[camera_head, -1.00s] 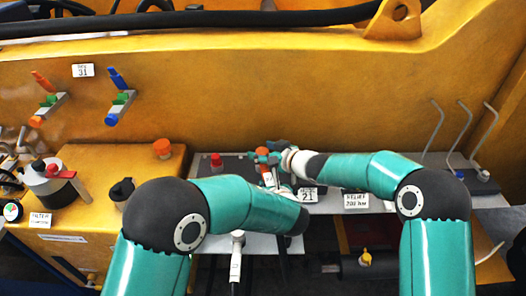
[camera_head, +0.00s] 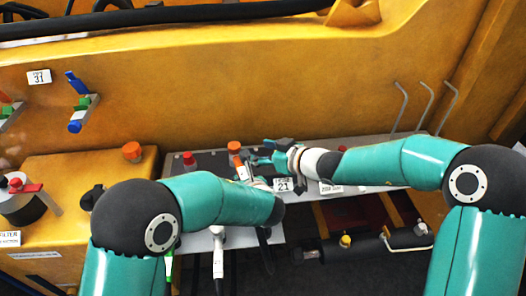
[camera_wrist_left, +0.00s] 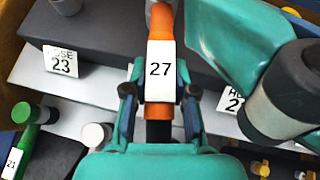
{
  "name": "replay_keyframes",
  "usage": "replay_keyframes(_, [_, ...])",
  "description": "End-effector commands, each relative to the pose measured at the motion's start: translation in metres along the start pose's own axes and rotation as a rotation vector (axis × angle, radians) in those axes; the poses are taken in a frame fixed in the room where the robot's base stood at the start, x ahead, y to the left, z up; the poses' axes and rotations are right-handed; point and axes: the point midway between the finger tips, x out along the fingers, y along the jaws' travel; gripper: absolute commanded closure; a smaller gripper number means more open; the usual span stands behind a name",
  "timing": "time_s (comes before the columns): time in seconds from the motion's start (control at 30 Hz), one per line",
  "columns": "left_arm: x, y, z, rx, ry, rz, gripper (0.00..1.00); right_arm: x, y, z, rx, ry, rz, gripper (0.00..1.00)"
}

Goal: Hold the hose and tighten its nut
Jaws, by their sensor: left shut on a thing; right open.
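The orange hose with a white tag reading 27 (camera_wrist_left: 160,38) runs up the middle of the left wrist view. My right gripper (camera_head: 264,154) is open and empty just right of the hose, over the panel. Its teal and dark parts also show at upper right in the left wrist view (camera_wrist_left: 240,45).
A white-ended hose (camera_head: 218,255) hangs in front. Bent rods (camera_head: 427,105) stand at right. A yellow wall rises behind.

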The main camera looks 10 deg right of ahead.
Motion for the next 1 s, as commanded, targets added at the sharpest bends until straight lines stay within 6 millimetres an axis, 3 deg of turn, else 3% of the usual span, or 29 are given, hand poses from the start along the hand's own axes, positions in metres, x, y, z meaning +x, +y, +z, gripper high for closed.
replay_keyframes(0.47, [0.0002, 0.0004, -0.0004, 0.000, 0.001, 0.001, 1.00, -0.0073, -0.0001, 0.0004, 0.001, 0.000, 0.000, 0.35])
replay_keyframes(0.5, [0.0002, 0.0004, -0.0003, 0.000, 0.001, 0.001, 0.69, -0.0073, -0.0001, 0.0003, 0.001, 0.000, 0.000, 0.35])
replay_keyframes(0.63, [0.0001, 0.0003, 0.0000, 0.000, 0.000, 0.001, 0.47, -0.0072, -0.0001, 0.0003, 0.001, 0.000, 0.000, 0.35])
replay_keyframes(1.0, [-0.0025, -0.0003, 0.0006, 0.000, -0.001, -0.001, 0.44, -0.0071, -0.0001, 0.0003, 0.001, 0.000, 0.000, 0.35])
